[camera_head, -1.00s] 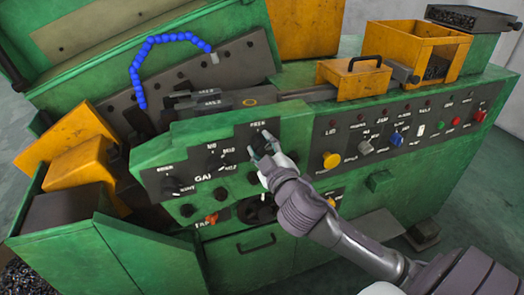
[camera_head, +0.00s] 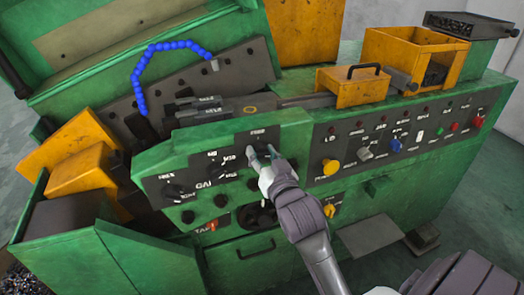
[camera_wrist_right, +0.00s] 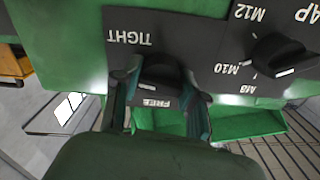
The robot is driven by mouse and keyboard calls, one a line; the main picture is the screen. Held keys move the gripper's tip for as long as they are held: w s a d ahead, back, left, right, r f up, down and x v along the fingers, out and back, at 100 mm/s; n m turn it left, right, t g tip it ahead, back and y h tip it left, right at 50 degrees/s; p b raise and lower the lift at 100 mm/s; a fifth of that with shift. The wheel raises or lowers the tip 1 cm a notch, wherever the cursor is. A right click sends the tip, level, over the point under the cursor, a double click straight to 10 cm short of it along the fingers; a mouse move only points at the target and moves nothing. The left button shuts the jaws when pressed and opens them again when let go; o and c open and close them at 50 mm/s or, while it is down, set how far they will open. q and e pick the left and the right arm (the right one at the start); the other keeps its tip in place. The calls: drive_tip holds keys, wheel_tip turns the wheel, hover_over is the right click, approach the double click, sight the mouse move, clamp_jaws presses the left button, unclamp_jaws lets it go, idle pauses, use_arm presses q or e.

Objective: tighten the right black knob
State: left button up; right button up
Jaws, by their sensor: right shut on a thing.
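The right black knob (camera_wrist_right: 160,72) is on a dark plate labelled TIGHT and FREE, which appears upside down in the right wrist view. A white mark on the knob points toward the FREE label. My right gripper (camera_head: 262,152) is shut on this knob, one finger on each side. In the head view the fingers largely hide the knob. The left gripper is in neither current view.
Another black knob (camera_wrist_right: 283,55), labelled M8, M10 and M12, sits beside it on the green machine (camera_head: 290,140). A yellow button (camera_head: 330,167) and a row of switches are to the right. A drawer handle (camera_head: 256,248) is below.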

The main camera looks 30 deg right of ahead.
drive_tip(key=shift+m+p, duration=0.7)
drive_tip(key=shift+m, duration=1)
drive_tip(key=o, duration=1.1)
drive_tip(key=shift+o, duration=0.2)
drive_tip(key=v, duration=0.7)
drive_tip(key=shift+s, duration=0.25)
